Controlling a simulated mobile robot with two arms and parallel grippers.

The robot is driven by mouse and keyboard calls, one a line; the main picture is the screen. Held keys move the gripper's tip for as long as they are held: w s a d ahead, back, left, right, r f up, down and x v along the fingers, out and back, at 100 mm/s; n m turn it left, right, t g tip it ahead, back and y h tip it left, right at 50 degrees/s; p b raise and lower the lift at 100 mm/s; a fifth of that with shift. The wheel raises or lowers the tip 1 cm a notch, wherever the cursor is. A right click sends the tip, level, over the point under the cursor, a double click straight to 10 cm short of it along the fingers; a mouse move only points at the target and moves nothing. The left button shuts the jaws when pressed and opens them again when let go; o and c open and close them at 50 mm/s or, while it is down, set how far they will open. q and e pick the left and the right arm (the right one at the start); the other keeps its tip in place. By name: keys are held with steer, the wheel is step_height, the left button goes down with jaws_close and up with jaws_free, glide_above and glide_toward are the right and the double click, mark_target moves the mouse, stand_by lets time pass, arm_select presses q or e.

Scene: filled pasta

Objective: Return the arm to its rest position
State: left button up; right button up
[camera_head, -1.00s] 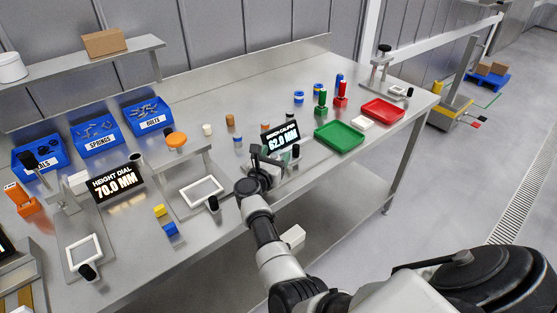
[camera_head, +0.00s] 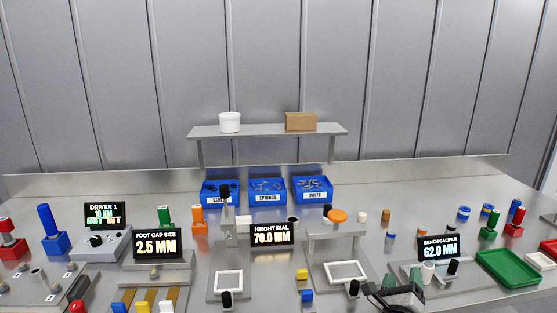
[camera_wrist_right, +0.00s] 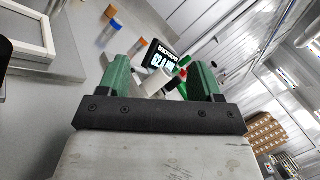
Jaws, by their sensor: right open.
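My right gripper (camera_head: 400,295) shows at the lower right edge of the head view, low in front of the bench caliper (camera_head: 438,250) with its 62.0 MM display. In the right wrist view its two green fingers (camera_wrist_right: 163,78) are spread apart. A white cylinder (camera_wrist_right: 160,82) shows between them, seemingly beyond the fingers; I cannot tell its exact distance. The caliper display (camera_wrist_right: 168,60) also shows there, tilted. Most of the right arm is below the head view's edge. My left gripper is not in view.
The steel bench holds the height dial (camera_head: 272,234), the foot gap display (camera_head: 156,243) and the driver box (camera_head: 98,243). Blue bins (camera_head: 268,198) stand behind, below a shelf (camera_head: 268,131). A green tray (camera_head: 508,268) lies right of the caliper. Loose coloured parts stand around.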

steer(key=s+a+f+n+g+y, duration=0.25)
steer(key=s+a+n+y, duration=0.4)
steer(key=n, duration=0.55)
steer(key=s+a+f+n+g+y, duration=0.2)
steer(key=s+a+f+n+y, duration=0.35)
steer(key=n, duration=0.55)
steer(key=s+f+n+g+h, duration=0.25)
steer(key=s+n+g, duration=0.85)
steer(key=s, duration=1.5)
step_height(320, 180, down, 25)
steer(key=n, duration=0.1)
steer(key=s+d+f+g, duration=0.1)
steer(key=s+d+f, duration=0.2)
steer(key=s+f, duration=1.3)
steer(key=shift+s+d+f+g, duration=0.2)
steer(key=shift+s+f+g, duration=0.05)
steer(key=shift+g, duration=0.1)
